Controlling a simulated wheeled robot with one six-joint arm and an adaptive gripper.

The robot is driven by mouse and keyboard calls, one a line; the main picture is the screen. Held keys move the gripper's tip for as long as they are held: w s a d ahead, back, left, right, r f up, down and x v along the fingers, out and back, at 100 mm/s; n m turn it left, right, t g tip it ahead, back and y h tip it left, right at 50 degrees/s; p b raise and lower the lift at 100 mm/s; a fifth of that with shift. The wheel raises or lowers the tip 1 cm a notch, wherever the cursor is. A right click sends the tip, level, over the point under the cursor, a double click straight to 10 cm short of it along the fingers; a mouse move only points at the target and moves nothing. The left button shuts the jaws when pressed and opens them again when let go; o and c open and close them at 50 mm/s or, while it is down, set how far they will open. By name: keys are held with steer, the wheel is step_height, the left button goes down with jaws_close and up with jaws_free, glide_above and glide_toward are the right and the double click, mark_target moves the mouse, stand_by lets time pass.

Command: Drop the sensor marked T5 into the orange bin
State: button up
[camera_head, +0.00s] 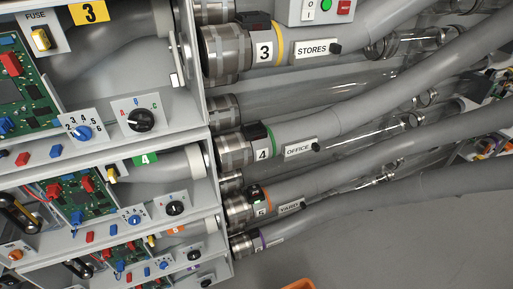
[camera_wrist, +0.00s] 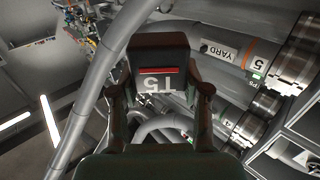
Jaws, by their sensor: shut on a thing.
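The sensor marked T5 (camera_wrist: 158,52) is a dark block with a red bar and a pale T5 marking, upside down in the wrist view. My gripper (camera_wrist: 160,92) has one finger on each side of it and is shut on it. The sensor is in the air, with tubes behind it. The orange bin (camera_head: 298,284) shows only as a small piece of rim at the bottom edge of the head view. I cannot make out my gripper or the held sensor in the head view.
Grey tubes with metal collars run right from the cabinet (camera_head: 212,140). Their labels include STORES (camera_head: 313,48), OFFICE (camera_head: 299,149) and YARD (camera_head: 290,208). The YARD label also shows near the gripper in the wrist view (camera_wrist: 218,50). Grey floor (camera_head: 400,240) is open at lower right.

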steer(key=o, duration=1.2)
steer(key=shift+o, duration=0.2)
steer(key=shift+s, duration=0.15)
steer(key=v, duration=0.7)
steer(key=shift+a, duration=0.1)
